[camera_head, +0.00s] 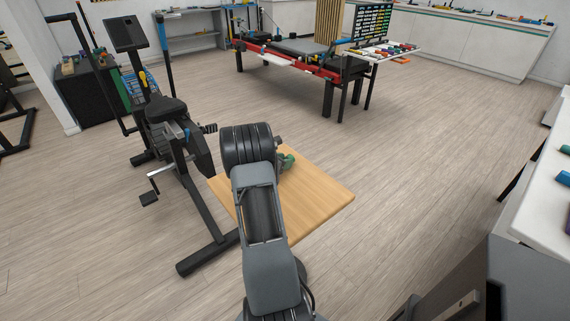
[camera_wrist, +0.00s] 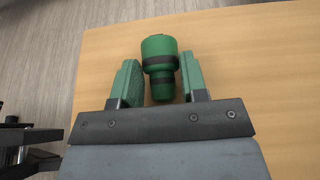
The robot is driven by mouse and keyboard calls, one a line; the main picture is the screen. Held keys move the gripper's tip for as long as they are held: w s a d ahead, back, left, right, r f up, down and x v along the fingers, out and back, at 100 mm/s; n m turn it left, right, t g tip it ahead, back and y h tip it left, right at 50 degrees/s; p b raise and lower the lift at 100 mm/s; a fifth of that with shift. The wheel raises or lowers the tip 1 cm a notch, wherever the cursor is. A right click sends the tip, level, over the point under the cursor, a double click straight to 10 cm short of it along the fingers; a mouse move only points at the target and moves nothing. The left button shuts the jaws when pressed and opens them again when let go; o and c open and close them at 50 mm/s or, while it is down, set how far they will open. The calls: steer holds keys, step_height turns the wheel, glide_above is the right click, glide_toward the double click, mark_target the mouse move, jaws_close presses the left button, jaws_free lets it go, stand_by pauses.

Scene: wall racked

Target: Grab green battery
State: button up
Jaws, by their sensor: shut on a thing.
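The green battery (camera_wrist: 160,57) has dark bands and shows in the wrist view between the two green fingers of my gripper (camera_wrist: 161,88). My gripper is shut on it, above or at the wooden table top (camera_wrist: 265,70); I cannot tell whether the battery touches the wood. In the head view, my gripper (camera_head: 286,161) shows as a small green shape over the wooden table top (camera_head: 315,190), mostly hidden behind my arm. The battery cannot be made out apart from the fingers there.
An exercise bike (camera_head: 170,130) stands close to the table's left. A red-framed bench (camera_head: 300,60) stands further back. A white counter (camera_head: 545,200) with several small items runs along the right. The floor (camera_head: 430,150) between them is clear.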

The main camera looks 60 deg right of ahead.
steer(key=c, duration=0.3)
